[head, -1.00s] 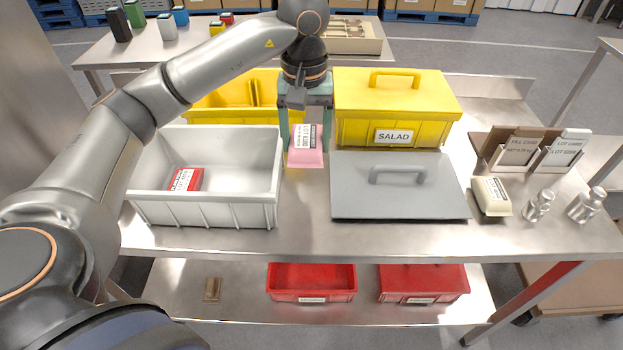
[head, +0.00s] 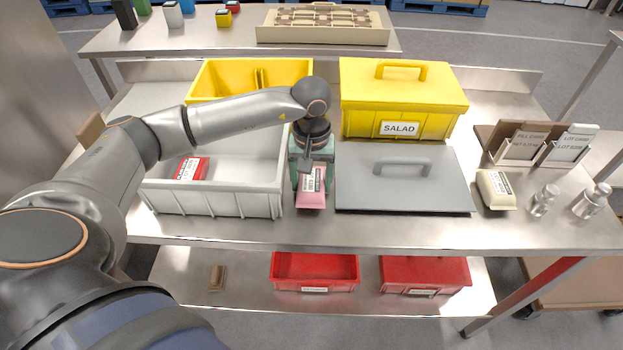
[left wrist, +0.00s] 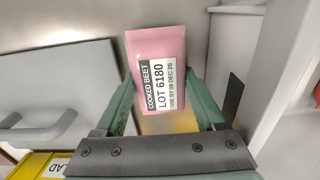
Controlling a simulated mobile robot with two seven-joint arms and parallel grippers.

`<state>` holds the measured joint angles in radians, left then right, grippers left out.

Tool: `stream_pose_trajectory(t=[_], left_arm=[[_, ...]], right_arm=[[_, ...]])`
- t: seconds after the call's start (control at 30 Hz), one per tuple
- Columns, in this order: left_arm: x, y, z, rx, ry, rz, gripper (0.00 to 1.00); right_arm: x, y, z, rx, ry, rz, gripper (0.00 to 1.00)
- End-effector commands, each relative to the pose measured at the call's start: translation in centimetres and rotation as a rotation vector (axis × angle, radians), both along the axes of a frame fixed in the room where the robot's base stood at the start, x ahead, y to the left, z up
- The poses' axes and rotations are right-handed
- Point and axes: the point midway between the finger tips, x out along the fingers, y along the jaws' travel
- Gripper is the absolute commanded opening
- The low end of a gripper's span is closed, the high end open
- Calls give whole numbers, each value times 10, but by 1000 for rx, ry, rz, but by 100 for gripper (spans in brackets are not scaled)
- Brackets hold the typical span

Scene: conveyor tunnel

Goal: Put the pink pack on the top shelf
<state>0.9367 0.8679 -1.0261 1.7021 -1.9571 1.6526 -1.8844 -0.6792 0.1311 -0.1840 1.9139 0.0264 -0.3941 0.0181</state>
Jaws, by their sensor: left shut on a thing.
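The pink pack (head: 311,200) has a black and white label; in the left wrist view (left wrist: 153,48) it reads "COOKED BEET, LOT 6180". My left gripper (head: 312,180) is shut on it, with a green finger on each side. It holds the pack between the white bin (head: 215,203) and the grey lid (head: 405,195). I cannot tell whether the pack touches the steel top. The steel bench (head: 400,231) has an upper top and a lower shelf (head: 235,300). My right gripper is not in view.
A red pack (head: 193,168) lies in the white bin. Behind stand an open yellow bin (head: 205,80) and a closed yellow SALAD box (head: 400,103). A cream pack (head: 496,190) and metal shakers (head: 590,202) are at right. Red bins (head: 315,272) stand on the lower shelf.

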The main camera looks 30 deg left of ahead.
Motion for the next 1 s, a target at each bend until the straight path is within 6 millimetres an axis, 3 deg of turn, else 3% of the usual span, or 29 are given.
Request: stream_pose_trajectory(t=[0.23,0.27,0.33,0.73,1.0], left_arm=[[1,0,-3,-1,-3,0,0],[0,0,-3,0,-1,0,74],[0,0,-2,0,-1,0,82],[1,0,5,-1,-3,0,85],[2,0,59,0,-8,0,85]], right_arm=[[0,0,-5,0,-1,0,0],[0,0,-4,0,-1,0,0],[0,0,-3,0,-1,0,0],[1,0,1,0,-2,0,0],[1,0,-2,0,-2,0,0]])
